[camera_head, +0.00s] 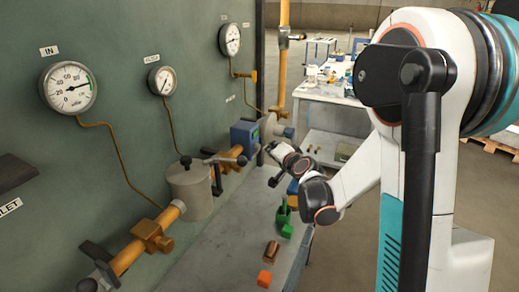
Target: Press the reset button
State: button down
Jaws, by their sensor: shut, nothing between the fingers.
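No reset button can be made out for certain. A blue box (245,137) sits on the pipe run along the green panel (125,60); I cannot tell whether it carries a button. My arm reaches in from the right, and my gripper (274,181) is at its far end, small and dark, above the grey bench (222,245). The gripper looks shut and empty. It is to the right of and a little below the blue box, apparently apart from it. My own wrist hides part of the bench and what lies behind it.
Three gauges (69,87) hang on the panel. A grey filter pot (191,190), brass pipe fittings (151,236) and dark valve handles stick out over the bench. A cluttered table (325,92) stands behind.

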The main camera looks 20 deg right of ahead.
jog(key=shift+s+d, duration=0.1)
jog(key=s+d, duration=0.3)
jog(key=shift+s+d, duration=0.2)
dwell(0.5)
jog(key=shift+a, duration=0.1)
dwell(0.5)
